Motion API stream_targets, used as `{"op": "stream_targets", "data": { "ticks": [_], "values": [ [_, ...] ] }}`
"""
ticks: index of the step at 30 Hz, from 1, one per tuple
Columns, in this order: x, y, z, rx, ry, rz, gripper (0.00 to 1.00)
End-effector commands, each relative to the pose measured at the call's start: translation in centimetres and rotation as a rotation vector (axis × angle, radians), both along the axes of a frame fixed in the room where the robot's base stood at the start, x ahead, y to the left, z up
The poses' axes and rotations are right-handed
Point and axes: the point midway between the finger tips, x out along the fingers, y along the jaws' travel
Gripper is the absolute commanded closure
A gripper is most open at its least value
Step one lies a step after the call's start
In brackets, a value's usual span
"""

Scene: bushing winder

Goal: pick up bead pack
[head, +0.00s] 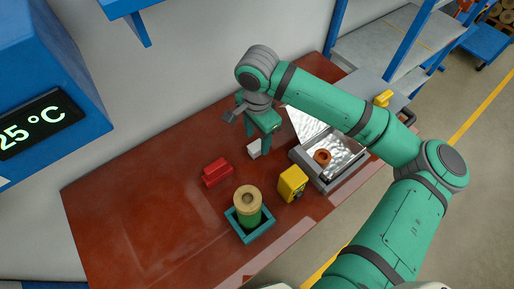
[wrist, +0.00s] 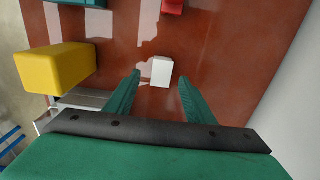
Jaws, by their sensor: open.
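A small white block (head: 254,148), which I take to be the bead pack, lies on the red-brown table. It also shows in the wrist view (wrist: 161,72), upper middle, between the lines of my two fingers. My gripper (head: 258,144) points down over the table right by the white block. In the wrist view my gripper (wrist: 159,77) is open, with one green finger to the left of the block and one to the right. Nothing is held. I cannot tell how far the fingertips are above the table.
A red block (head: 217,172) lies to the left of the white one. A yellow box (head: 293,183) stands nearer the front. A teal tray (head: 260,234) holds a green cylinder with a tan top. An open metal case (head: 322,183) holds an orange ring. The table's left side is clear.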

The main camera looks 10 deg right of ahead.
Motion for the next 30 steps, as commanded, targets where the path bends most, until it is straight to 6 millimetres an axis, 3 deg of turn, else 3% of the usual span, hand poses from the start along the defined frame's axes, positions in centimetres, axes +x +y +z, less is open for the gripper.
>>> {"op": "stream_targets", "data": {
  "ticks": [12,21,22,27,30],
  "values": [
    [0.2,0.2,-4.7,0.0,0.0,-0.002,0.51],
    [0.2,0.3,-5.3,0.0,-0.001,-0.002,0.51],
    [0.2,0.3,-5.3,0.0,-0.001,-0.002,0.53],
    [0.2,0.3,-5.2,0.0,-0.001,-0.001,0.94],
    [0.2,0.3,-5.2,0.0,-0.001,-0.001,0.95]
  ]
}}
